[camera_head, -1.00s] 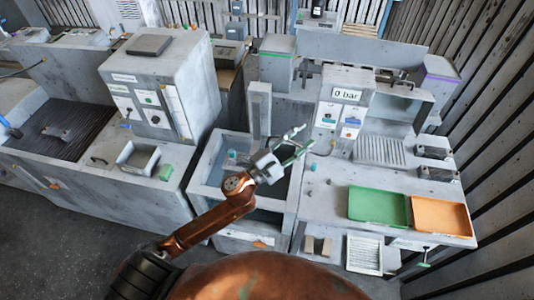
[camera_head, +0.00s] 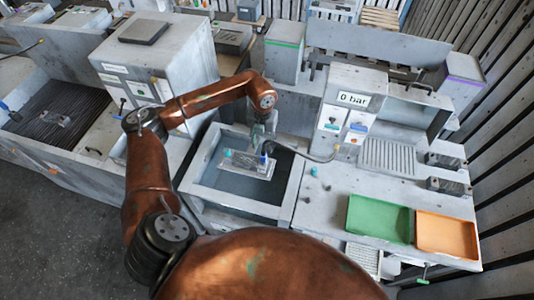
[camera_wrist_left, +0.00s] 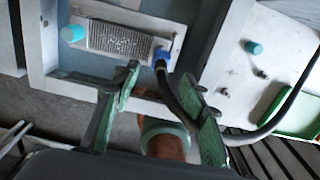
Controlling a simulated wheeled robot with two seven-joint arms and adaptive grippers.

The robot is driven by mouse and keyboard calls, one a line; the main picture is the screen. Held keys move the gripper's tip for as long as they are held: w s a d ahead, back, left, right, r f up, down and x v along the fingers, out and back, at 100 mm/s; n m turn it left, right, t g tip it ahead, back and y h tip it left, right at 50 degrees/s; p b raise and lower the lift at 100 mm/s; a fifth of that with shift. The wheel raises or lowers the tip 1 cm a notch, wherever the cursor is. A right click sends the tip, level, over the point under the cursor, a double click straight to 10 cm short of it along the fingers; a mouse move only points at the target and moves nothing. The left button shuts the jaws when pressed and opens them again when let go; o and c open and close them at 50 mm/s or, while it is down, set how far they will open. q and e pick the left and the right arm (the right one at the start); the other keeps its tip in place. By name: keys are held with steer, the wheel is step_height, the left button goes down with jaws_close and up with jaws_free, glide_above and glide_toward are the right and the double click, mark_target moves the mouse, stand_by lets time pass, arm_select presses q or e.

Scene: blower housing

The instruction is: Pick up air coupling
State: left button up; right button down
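The air coupling looks like the blue fitting (camera_wrist_left: 163,56) on the end of a black hose (camera_wrist_left: 180,105), at the right end of a finned grey block (camera_wrist_left: 118,40). In the head view the blue fitting (camera_head: 264,159) is just below my left gripper (camera_head: 263,138). In the left wrist view my left gripper (camera_wrist_left: 166,82) has its green-padded fingers wide apart. The fitting lies just beyond the fingertips, with the hose running back between or beneath the fingers; exact contact cannot be told. My right gripper is not in view.
The finned block is over a grey tank (camera_head: 283,211). A teal cap (camera_wrist_left: 73,33) is at its left end; another (camera_wrist_left: 253,47) lies on the right counter. The hose leads towards a panel reading "0 bar" (camera_head: 352,98). Green (camera_head: 379,218) and orange (camera_head: 446,233) trays are right.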

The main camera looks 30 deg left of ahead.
mark_target(263, 150)
arm_select(q)
steer(key=shift+w+f, duration=0.15)
steer(key=shift+f, duration=0.7)
steer(key=shift+s+f+p, duration=0.2)
steer(key=shift+f+p, duration=0.15)
steer(key=shift+p, duration=0.05)
steer(key=shift+s+f, duration=0.15)
steer(key=shift+f, duration=0.2)
steer(key=f, duration=0.1)
steer(key=f+p, duration=0.2)
steer(key=shift+w+f, duration=0.25)
steer(key=shift+f, duration=0.1)
steer(key=shift+s+f, duration=0.15)
steer(key=shift+f, duration=0.25)
jaws_close()
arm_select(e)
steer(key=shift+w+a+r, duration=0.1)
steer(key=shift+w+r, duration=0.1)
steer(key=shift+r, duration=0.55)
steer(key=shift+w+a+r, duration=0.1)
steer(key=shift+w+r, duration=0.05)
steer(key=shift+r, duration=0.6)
